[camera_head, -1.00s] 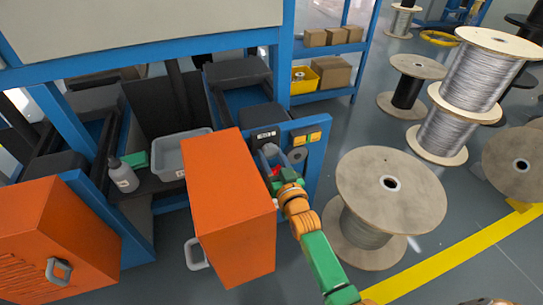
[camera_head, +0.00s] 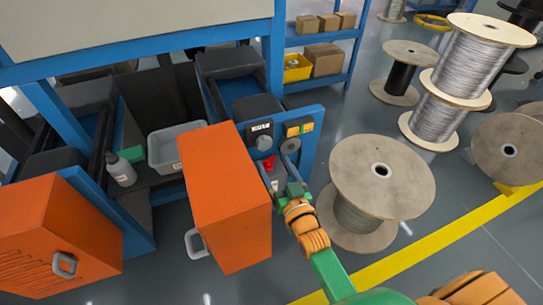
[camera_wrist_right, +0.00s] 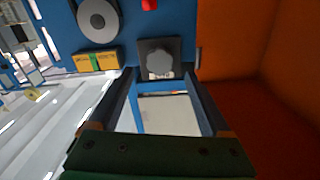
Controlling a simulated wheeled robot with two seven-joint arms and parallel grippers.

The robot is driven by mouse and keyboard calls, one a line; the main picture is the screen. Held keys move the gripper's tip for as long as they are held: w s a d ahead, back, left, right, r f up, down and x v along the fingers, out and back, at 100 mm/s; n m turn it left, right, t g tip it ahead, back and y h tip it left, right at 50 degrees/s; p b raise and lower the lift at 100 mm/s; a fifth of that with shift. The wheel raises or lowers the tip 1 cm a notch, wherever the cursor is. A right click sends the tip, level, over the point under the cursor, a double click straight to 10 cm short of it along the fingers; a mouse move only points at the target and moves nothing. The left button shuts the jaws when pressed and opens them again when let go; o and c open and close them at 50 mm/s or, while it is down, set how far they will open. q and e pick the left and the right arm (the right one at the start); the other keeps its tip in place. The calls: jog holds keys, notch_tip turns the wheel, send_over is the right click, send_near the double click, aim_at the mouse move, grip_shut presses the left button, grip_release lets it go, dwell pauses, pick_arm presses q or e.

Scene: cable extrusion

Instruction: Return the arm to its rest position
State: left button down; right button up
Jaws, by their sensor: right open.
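My right arm comes in from the bottom right of the head view, in green and orange. Its right gripper (camera_head: 274,178) is in front of the blue machine panel, just right of the orange cabinet door. In the wrist view the right gripper (camera_wrist_right: 160,92) shows two dark fingers spread apart with nothing between them. A dark round knob (camera_wrist_right: 158,62) on the panel lies beyond the fingertips, apart from them. The knob also shows in the head view (camera_head: 264,142). My left gripper is not in view.
The open orange door (camera_head: 228,200) stands close left of the gripper. A red button (camera_head: 268,162) and yellow-green label (camera_head: 300,127) are on the panel. A large wooden spool (camera_head: 382,175) stands close right of the arm. A grey bin (camera_head: 172,148) and bottle (camera_head: 121,170) sit left.

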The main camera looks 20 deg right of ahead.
dwell(0.3)
jog(key=s+f+n+g, duration=0.1)
jog(key=s+f+g, duration=0.45)
jog(key=s, duration=0.25)
jog(key=s+f+n+g, duration=0.2)
jog(key=s+f+g, duration=0.2)
jog(key=s+g, duration=0.3)
pick_arm(q)
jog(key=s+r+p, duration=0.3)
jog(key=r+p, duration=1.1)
jog(key=p, duration=0.1)
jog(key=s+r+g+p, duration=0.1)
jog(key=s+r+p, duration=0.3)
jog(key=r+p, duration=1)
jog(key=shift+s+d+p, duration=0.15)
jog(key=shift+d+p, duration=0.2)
jog(key=shift+p, duration=0.5)
pick_arm(e)
jog(key=s+d+r+g, duration=0.1)
jog(key=s+r+g, duration=0.1)
jog(key=s, duration=0.9)
jog(key=s+d+r+n+g, duration=0.1)
jog(key=s+d+r+g, duration=0.1)
jog(key=s, duration=1)
jog(key=shift+d+h, duration=0.2)
jog(key=shift+h, duration=0.1)
jog(key=shift+g, duration=0.25)
